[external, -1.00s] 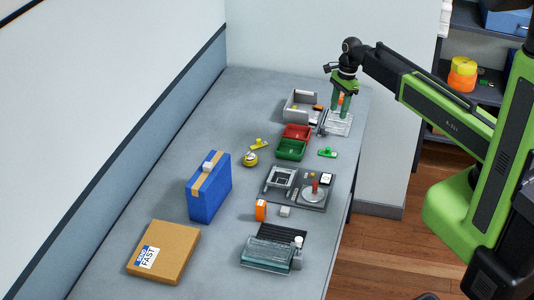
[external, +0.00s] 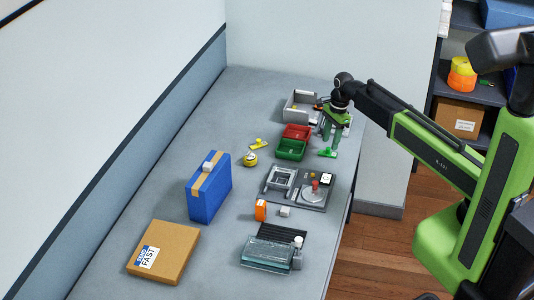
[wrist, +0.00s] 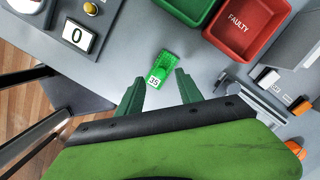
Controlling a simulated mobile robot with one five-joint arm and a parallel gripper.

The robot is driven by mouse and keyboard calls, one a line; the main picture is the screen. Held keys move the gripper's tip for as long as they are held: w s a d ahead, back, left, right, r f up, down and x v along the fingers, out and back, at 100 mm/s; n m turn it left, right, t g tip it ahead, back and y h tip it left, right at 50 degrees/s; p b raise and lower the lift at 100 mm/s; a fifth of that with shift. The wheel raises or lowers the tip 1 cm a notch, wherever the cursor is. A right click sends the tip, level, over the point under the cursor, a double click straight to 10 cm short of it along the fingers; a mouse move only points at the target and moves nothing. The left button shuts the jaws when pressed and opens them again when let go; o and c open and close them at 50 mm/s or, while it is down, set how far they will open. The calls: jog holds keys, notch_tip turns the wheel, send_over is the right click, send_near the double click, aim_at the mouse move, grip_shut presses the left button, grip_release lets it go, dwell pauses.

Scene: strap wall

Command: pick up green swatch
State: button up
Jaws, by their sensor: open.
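The green swatch (external: 327,153) is a small green piece on the grey table, right of the green bin. In the wrist view the swatch (wrist: 163,66) lies flat with a white tag reading 35 at its near end. My gripper (external: 331,138) is over the table just above and beside the swatch, pointing down. In the wrist view my gripper (wrist: 159,78) has its two green fingers apart, with the swatch's tagged end between and just ahead of the tips. Nothing is held. I cannot tell the exact height of the tips.
A green bin (external: 290,149) and a red bin (external: 296,132), labelled FAULTY in the wrist view, stand left of the swatch. A grey tray (external: 301,97) is behind. A grey fixture panel (external: 318,205) with a red knob lies in front. The table's right edge is close.

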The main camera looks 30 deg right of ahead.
aim_at(329, 148)
jog(key=f, duration=0.1)
jog(key=f+b, duration=0.2)
jog(key=shift+a+f, duration=0.3)
jog(key=shift+r, duration=0.15)
grip_shut()
